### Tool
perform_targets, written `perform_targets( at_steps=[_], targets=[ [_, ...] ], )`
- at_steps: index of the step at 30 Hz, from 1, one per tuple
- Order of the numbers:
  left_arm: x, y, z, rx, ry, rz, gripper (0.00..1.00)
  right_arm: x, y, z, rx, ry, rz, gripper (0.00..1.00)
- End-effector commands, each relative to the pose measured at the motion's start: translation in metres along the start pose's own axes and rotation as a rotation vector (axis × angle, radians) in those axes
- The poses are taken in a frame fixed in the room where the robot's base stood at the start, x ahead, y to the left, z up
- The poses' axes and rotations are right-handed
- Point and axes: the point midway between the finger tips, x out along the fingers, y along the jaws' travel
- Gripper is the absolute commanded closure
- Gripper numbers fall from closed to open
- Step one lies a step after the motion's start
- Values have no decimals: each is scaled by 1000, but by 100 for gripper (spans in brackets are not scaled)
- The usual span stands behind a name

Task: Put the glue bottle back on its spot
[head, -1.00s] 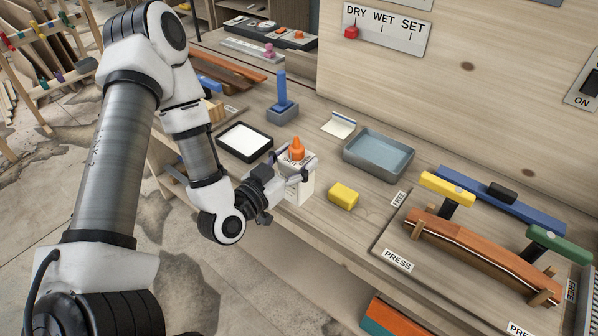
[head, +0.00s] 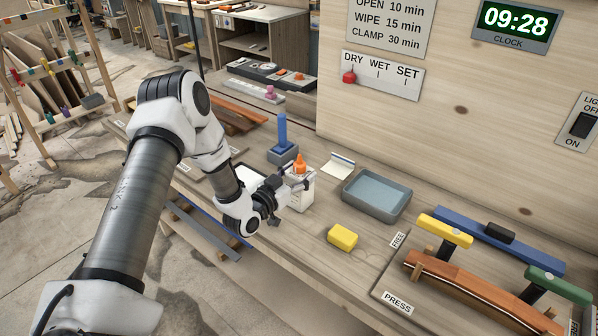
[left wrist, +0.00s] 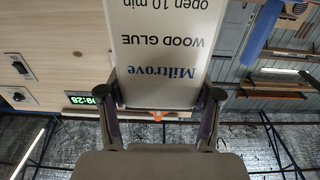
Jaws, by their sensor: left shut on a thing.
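The glue bottle (head: 302,193) is white with an orange nozzle and stands upright in the head view, near the bench's middle. My left gripper (head: 291,187) is shut on it from the left side. In the left wrist view the bottle (left wrist: 165,45) fills the space between the two fingers (left wrist: 162,108), its "WOOD GLUE" label upside down in the picture. I cannot tell whether its base touches the bench. No marked spot for the bottle can be made out. My right gripper is not in view.
A blue-handled tool in a grey block (head: 283,152) stands close behind the bottle. A grey tray (head: 376,196) and yellow block (head: 342,236) lie to the right. The clamping board (head: 440,290) fills the right front. Bare bench (head: 300,240) lies in front.

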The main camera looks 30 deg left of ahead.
Motion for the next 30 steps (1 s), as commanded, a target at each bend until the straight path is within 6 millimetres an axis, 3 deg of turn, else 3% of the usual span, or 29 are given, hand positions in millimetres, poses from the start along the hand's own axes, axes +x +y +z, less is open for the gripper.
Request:
perform_targets(
  at_steps=[7,8,9,10,22,26,30],
  targets=[
    [0,0,3,0,2,0,100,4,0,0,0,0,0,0],
    [0,0,4,0,0,0,33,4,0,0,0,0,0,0],
    [0,0,2,0,0,0,18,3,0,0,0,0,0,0],
    [0,0,2,0,0,0,11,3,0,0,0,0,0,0],
    [-2,0,-1,-1,-1,-1,11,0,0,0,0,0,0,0],
    [-24,-1,1,-5,-1,-4,11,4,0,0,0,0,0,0],
    [-62,-1,0,-8,0,-6,11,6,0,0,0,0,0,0]
  ],
)
